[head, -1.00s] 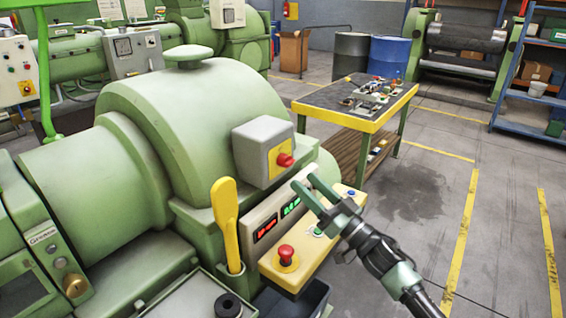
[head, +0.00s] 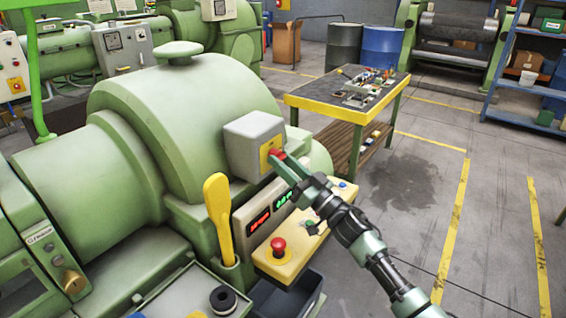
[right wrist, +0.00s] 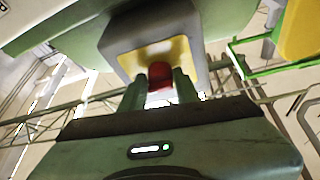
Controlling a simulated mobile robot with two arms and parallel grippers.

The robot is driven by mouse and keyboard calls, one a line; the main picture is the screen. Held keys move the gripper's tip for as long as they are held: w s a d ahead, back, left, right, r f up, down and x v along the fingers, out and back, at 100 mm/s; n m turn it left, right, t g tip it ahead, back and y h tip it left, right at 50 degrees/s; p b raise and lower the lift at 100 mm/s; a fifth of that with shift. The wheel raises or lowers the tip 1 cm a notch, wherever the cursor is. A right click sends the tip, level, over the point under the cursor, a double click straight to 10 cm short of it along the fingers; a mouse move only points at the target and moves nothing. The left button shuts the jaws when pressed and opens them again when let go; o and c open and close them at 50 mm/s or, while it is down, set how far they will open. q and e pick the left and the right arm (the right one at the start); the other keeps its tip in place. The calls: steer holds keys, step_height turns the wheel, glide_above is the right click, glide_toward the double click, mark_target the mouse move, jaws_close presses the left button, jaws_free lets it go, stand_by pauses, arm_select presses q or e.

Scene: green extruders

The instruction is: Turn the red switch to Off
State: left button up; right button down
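The red switch (head: 275,154) is a small red knob on a yellow plate on the front of a grey box (head: 252,140), which is fixed to the green machine (head: 170,110). My right gripper (head: 279,160) is at the switch, with its fingers partly covering it in the head view. In the right wrist view, the red knob (right wrist: 160,75) sits between the two green fingers (right wrist: 160,88) and fills the gap, so the gripper looks shut on it. The switch's markings cannot be read. My left gripper is not in view.
Below the box are a panel with red and green displays (head: 270,213), a yellow control box with a red button (head: 278,247), and a yellow lever (head: 219,215). A yellow-edged table (head: 340,113) stands behind. Open floor (head: 460,240) lies to the right.

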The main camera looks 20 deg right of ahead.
steer(key=shift+f, duration=0.1)
steer(key=n+g+y+b, duration=0.2)
steer(key=n+g+b, duration=0.1)
steer(key=n, duration=0.5)
steer(key=n+g+y+b, duration=0.1)
steer(key=n+g+b, duration=0.2)
steer(key=n, duration=0.5)
steer(key=d+n+g+y+b, duration=0.1)
steer(key=n+g+y+b, duration=0.1)
steer(key=n, duration=0.6)
steer(key=shift+w+r+g+y+b, duration=0.25)
steer(key=shift+w+g+y+b, duration=0.1)
steer(key=shift+g+b, duration=0.35)
steer(key=shift+a+n, duration=0.1)
steer(key=shift+n, duration=0.3)
steer(key=c, duration=1.1)
jaws_free()
